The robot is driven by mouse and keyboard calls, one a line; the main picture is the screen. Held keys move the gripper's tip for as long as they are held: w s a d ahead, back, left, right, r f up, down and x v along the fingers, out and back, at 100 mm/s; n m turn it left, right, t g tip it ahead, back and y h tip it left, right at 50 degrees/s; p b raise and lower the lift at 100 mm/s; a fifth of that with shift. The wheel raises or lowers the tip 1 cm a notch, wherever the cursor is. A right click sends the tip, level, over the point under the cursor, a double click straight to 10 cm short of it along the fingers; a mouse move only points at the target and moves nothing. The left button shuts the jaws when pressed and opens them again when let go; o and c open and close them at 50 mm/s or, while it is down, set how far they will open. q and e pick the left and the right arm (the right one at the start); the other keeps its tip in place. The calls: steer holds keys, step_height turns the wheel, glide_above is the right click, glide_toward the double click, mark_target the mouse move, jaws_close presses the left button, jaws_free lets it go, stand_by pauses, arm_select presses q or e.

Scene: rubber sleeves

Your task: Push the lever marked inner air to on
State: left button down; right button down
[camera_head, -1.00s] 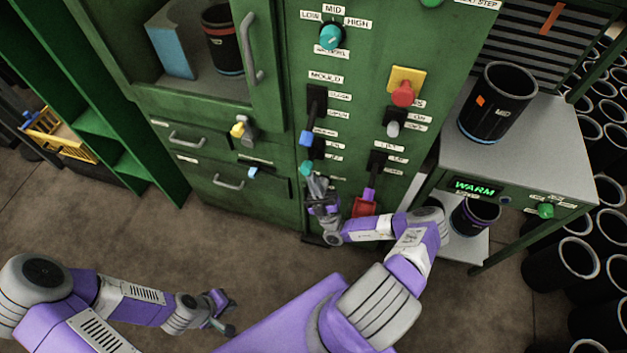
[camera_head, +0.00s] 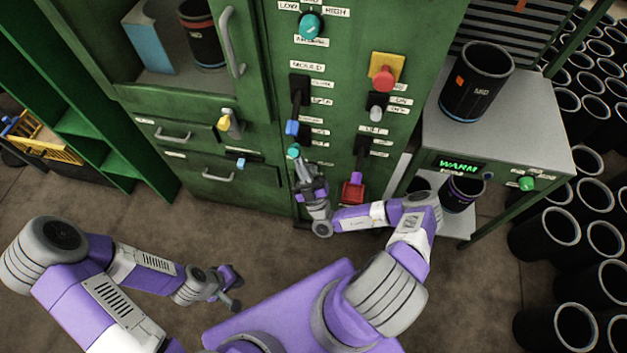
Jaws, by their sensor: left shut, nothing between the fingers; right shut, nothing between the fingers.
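The green machine's front panel (camera_head: 345,120) carries several levers with small white labels, most too small to read. A teal-tipped lever (camera_head: 293,152) hangs low on the left lever column, below the blue-tipped lever (camera_head: 292,128) under the MOULD label. I cannot read which lever is marked inner air. My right gripper (camera_head: 301,170) is shut and empty, pointing up at the panel just below the teal tip; whether it touches cannot be told. My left gripper (camera_head: 236,288) is shut and empty, low over the floor, away from the panel.
Above are a red button (camera_head: 383,78) and a teal dial (camera_head: 311,25). A grey side table (camera_head: 540,130) with a black sleeve (camera_head: 476,85) stands at right. Open floor lies below the drawers.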

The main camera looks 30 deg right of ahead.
steer(key=b+v, duration=0.4)
steer(key=v, duration=2)
steer(key=shift+d, duration=0.2)
steer(key=shift+w, duration=0.15)
